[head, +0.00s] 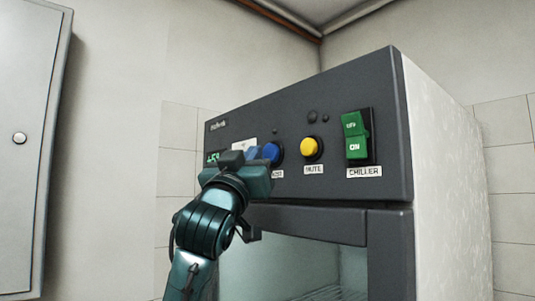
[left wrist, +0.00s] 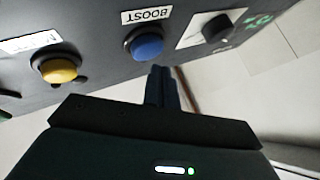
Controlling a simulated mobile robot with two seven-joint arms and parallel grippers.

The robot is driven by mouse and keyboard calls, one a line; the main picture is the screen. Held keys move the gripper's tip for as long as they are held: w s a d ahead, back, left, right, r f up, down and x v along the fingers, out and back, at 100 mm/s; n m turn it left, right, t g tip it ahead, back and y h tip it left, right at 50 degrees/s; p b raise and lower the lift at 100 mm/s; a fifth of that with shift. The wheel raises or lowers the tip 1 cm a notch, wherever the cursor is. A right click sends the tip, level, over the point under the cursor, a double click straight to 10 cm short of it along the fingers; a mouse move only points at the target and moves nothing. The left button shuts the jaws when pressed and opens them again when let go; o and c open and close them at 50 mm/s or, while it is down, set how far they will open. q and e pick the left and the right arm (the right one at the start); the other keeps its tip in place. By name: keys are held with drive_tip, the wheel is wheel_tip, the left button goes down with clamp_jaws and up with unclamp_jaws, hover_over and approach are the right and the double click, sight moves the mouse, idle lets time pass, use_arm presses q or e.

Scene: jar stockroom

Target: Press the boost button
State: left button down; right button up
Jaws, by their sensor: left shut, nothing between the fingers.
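The boost button is a round blue button (head: 271,152) on the dark front panel of a chiller cabinet. Its label is partly hidden behind my gripper in the head view. The left wrist view shows the blue button (left wrist: 148,45) with the whole BOOST label beside it. My left gripper (head: 254,154) is shut and empty, with its fingertips close to the left side of the button. In the left wrist view its closed fingers (left wrist: 161,72) end just beside the button's rim. I cannot tell whether they touch it.
A yellow MUTE button (head: 312,149) and a green CHILLER rocker switch (head: 356,136) sit to the right. A green display (head: 211,157) is at the left, and the left wrist view shows a black knob (left wrist: 215,27). A grey wall cabinet (head: 25,120) stands far left.

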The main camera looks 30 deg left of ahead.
use_arm(q)
drive_tip(key=shift+w, duration=0.2)
drive_tip(key=shift+w+d, duration=0.15)
drive_tip(key=shift+w, duration=0.1)
drive_tip(key=shift+w+d, duration=0.2)
drive_tip(key=shift+w, duration=0.25)
idle(1.0)
drive_tip(key=shift+s, duration=0.15)
drive_tip(key=shift+s+a, duration=0.35)
drive_tip(key=shift+s, duration=0.35)
drive_tip(key=shift+s+a+b, duration=0.15)
drive_tip(key=shift+s+a, duration=0.15)
drive_tip(key=shift+s, duration=0.45)
drive_tip(key=shift+s+a+b, duration=0.2)
drive_tip(key=shift+s+a, duration=0.15)
drive_tip(key=shift+s, duration=0.45)
drive_tip(key=shift+s+a+b, duration=0.15)
drive_tip(key=shift+s+a, duration=0.15)
drive_tip(key=shift+s, duration=0.45)
